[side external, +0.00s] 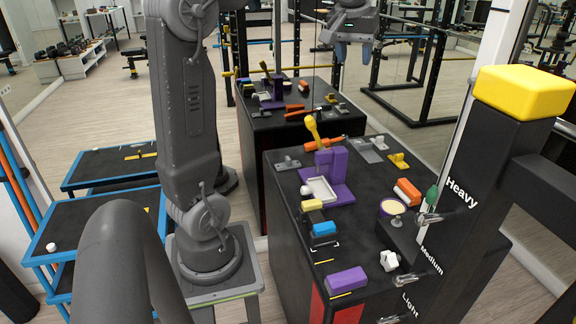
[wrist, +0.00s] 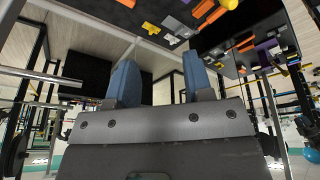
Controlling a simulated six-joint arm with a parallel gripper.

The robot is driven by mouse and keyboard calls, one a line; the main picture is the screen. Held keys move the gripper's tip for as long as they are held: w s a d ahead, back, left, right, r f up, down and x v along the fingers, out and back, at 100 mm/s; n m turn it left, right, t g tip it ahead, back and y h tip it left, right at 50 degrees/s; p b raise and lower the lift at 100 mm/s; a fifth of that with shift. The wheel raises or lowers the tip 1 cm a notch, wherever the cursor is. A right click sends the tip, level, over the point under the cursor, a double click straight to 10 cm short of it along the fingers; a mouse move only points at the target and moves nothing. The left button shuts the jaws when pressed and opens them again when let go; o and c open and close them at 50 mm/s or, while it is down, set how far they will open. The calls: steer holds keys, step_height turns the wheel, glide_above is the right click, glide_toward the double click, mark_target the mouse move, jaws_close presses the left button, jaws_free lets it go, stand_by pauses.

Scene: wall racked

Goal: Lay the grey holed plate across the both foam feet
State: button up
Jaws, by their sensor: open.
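In the wrist view my gripper (wrist: 158,76) is open, its two blue-grey fingers wide apart with nothing between them. In the side view a light grey flat plate (side external: 369,155) lies near the back of the black bench top (side external: 285,210); I cannot make out holes in it. Another small grey piece (side external: 287,163) lies at the back left.
A purple stand (side external: 331,168) with a yellow-topped lever rises at the back of the bench, beside a white tray (side external: 319,190). A black post (side external: 490,150) with a yellow cap and labelled pegs stands at the right. The mirror behind repeats the bench.

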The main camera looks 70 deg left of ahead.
steer(key=w+a+f+n+g, duration=0.1)
steer(key=a+f+n, duration=0.15)
steer(key=a, duration=0.95)
steer(key=n+g, duration=0.2)
steer(key=n, duration=0.5)
glide_above(288, 158)
step_height(288, 158, down, 39)
steer(key=shift+d+r, duration=0.1)
steer(key=shift+a+f, duration=0.15)
steer(key=shift+f, duration=1.3)
steer(key=shift+a+f, duration=0.1)
steer(key=shift+f, duration=1.3)
steer(key=shift+c, duration=0.3)
jaws_close()
